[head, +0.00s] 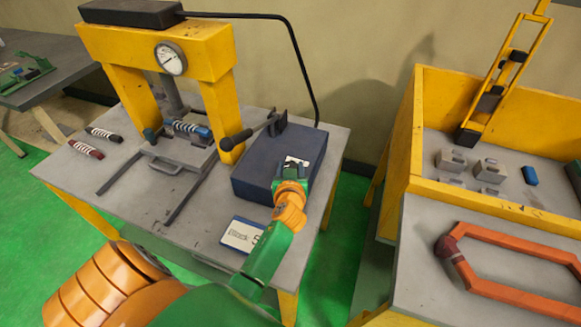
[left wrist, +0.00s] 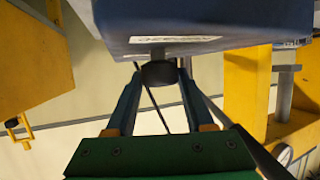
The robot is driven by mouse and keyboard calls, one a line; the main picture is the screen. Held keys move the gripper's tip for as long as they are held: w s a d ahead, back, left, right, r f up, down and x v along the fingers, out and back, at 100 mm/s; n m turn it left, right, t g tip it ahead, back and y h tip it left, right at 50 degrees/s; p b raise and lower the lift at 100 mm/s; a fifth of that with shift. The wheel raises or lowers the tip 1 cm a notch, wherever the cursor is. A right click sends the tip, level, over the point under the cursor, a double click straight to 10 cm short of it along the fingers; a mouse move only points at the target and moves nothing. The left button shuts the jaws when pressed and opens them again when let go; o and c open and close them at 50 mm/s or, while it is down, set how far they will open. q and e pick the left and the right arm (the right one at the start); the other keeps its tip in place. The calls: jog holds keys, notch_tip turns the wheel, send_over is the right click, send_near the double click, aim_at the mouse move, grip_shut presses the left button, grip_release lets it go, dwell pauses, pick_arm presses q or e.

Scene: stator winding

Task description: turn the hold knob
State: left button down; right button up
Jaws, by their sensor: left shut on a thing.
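The dark blue box (head: 262,172) sits on the right part of the grey table, with a white label on its face. In the left wrist view a round black knob (left wrist: 158,74) on a short stem stands out from this blue box (left wrist: 205,14). My left gripper (head: 293,170) is at the front right of the box, its two fingers (left wrist: 160,82) shut on the knob, one on each side. In the head view the gripper hides the knob. My right gripper is in neither view.
A yellow press (head: 155,50) with a round gauge (head: 171,58) stands left of the box. A black lever (head: 236,140) juts out between them. A white-and-blue card (head: 240,234) lies at the table's front. A yellow bin (head: 490,200) stands to the right, across a gap.

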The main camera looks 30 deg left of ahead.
pick_arm(q)
jog(key=shift+s+a+r+m+t+h+p, duration=0.1)
jog(key=shift+r+m+t+h+p, duration=0.3)
jog(key=shift+p, duration=0.65)
jog(key=shift+a+f+m+t+h+p, duration=0.1)
jog(key=shift+m+t+h+p, duration=0.2)
jog(key=shift+m+h+p, duration=0.75)
jog(key=shift+a+f+m+t+h+p, duration=0.1)
jog(key=shift+m+t+h+p, duration=0.3)
jog(key=shift+m+h, duration=0.6)
jog(key=shift+a+f+m+h, duration=0.1)
jog(key=shift+f+m+h, duration=0.1)
jog(key=shift+m+h, duration=0.8)
jog(key=shift+f+m+h, duration=0.15)
jog(key=shift+m+h, duration=0.2)
jog(key=shift+h, duration=0.4)
jog(key=m+g+h+b, duration=0.1)
jog(key=m+h+b, duration=0.3)
jog(key=h+b, duration=0.1)
jog(key=shift+f+m+b, duration=0.15)
jog(key=shift+m+b, duration=0.15)
jog(key=shift+b, duration=0.5)
jog(key=shift+m+g+h+b, duration=0.9)
jog(key=shift+h+b, duration=0.2)
jog(key=shift+b, duration=0.05)
jog(key=shift+r, duration=0.2)
